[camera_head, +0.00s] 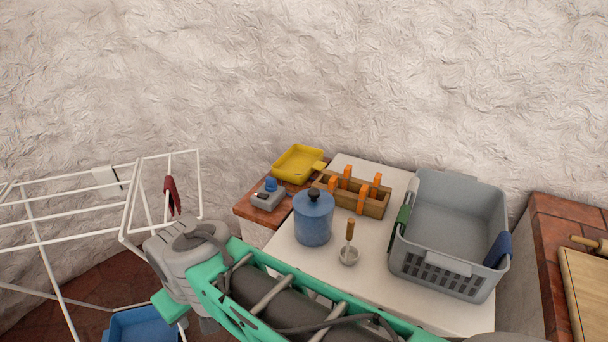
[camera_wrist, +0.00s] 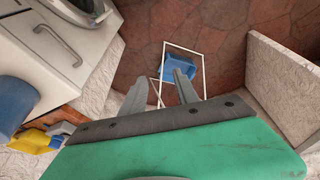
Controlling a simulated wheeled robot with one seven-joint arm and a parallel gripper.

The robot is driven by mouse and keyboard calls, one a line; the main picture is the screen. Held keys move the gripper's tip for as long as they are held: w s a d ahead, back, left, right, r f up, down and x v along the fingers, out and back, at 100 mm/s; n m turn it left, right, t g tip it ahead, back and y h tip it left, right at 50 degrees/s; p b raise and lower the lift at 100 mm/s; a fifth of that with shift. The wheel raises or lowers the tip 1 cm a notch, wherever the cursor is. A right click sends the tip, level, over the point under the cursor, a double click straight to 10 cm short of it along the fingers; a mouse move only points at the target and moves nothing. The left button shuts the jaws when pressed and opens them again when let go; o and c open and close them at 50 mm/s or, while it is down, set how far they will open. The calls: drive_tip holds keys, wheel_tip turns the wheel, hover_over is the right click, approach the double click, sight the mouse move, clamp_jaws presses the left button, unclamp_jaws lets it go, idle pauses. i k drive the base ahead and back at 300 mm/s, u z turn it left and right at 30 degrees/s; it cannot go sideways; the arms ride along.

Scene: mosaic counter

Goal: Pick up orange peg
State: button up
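Several orange pegs stand in a wooden box on the white counter in the head view; one orange peg (camera_head: 376,184) is at the right end. The wooden box (camera_head: 374,208) is behind the blue canister. I cannot make out the pegs in the wrist view. My gripper (camera_wrist: 161,92) has its two fingers apart with nothing between them. It points down over the tiled floor, away from the box. In the head view my arm crosses the front of the counter and its fingers cannot be made out.
Near the box are a blue canister (camera_head: 313,222), a small cup with a wooden handle (camera_head: 348,254), a grey basket (camera_head: 456,265) and a yellow tray (camera_head: 298,160). A white drying rack (camera_head: 78,230) stands left. A blue tub (camera_wrist: 177,68) lies on the floor.

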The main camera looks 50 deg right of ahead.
sight(332, 184)
drive_tip(key=i, duration=0.9)
